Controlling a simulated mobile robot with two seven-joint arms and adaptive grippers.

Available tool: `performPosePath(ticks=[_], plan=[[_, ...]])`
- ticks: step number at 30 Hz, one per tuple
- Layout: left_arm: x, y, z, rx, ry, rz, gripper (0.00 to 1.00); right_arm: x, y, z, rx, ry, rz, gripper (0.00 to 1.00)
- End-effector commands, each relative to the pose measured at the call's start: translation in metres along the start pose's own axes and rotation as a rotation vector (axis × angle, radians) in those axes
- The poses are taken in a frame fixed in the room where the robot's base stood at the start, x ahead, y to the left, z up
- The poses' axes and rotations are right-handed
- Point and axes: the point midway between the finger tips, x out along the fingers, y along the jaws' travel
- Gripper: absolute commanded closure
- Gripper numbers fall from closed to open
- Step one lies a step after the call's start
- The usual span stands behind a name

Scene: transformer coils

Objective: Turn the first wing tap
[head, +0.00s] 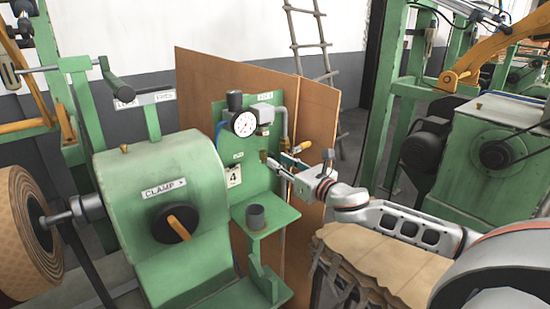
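A green panel (217,115) stands upright in front of brown boards and carries a round white gauge (244,124), a grey pipe (284,125) and small fittings. A small brass-coloured fitting (263,156) sits below the gauge; it may be the wing tap, but it is too small to tell. My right gripper (277,166) reaches in from the right, its tips close to this fitting. I cannot tell whether they touch it or whether the fingers are open or shut. The gripper covers part of the panel's right side. My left gripper is not in view.
A green machine housing marked CLAMP (160,170) with an orange-handled knob stands left of the panel. A shelf (279,216) with a dark cup (255,216) juts out below my gripper. A brown-topped stack (375,262) lies under my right arm.

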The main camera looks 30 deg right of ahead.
Motion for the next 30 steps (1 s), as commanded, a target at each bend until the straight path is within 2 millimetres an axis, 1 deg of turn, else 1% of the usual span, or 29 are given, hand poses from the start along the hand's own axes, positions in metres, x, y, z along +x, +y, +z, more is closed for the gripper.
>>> performPosePath(ticks=[3, 9, 19, 20, 21, 22, 23, 30], plan=[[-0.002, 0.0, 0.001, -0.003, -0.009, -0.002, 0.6, 0.014, 0.0, 0.002, 0.003, -0.002, -0.002, 0.74], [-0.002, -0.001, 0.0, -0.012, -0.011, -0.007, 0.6, 0.026, 0.0, 0.001, 0.002, -0.001, 0.0, 0.74], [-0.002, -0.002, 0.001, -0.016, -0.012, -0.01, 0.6, 0.028, 0.0, 0.0, 0.0, 0.0, 0.0, 0.74], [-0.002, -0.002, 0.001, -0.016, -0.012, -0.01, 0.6, 0.028, 0.0, 0.0, 0.0, 0.0, 0.0, 0.8], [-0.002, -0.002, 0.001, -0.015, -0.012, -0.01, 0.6, 0.028, 0.0, 0.0, 0.0, 0.0, 0.0, 0.9], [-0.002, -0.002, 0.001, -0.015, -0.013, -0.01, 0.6, 0.028, 0.0, 0.0, 0.001, 0.0, 0.0, 0.98], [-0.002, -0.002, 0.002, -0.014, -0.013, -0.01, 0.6, 0.028, 0.0, 0.0, 0.001, 0.0, 0.0, 1.0], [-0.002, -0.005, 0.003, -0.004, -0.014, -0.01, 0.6, 0.028, 0.0, 0.0, 0.004, 0.0, 0.0, 1.0]])
